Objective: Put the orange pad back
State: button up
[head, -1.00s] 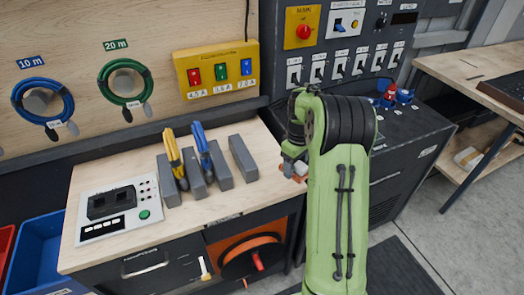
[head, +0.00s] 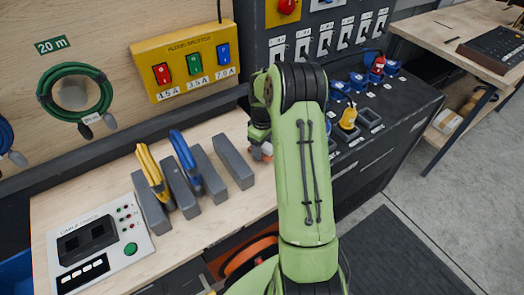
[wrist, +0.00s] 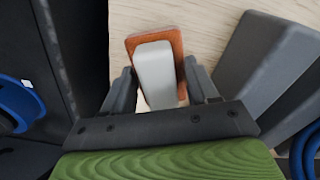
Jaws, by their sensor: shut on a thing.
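The orange pad (wrist: 133,42) has a light grey block on its near face. In the wrist view my gripper (wrist: 160,88) is shut on it, one finger on each side. The light wooden bench top shows behind the pad. In the head view my gripper (head: 259,150) is over the right end of the bench, mostly hidden by my green arm. A little of the orange pad (head: 267,149) shows beside it. I cannot tell whether the pad touches the bench.
Grey blocks (head: 232,162) stand on the bench left of my gripper, with yellow cables (head: 151,170) and blue cables (head: 185,160) between them. A dark console with a yellow plug (head: 348,117) and blue sockets lies to the right. A cable tester (head: 100,242) sits at left.

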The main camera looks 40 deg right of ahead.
notch_tip(320, 180, down, 2)
jog(key=shift+f, duration=0.2)
jog(key=o, duration=1)
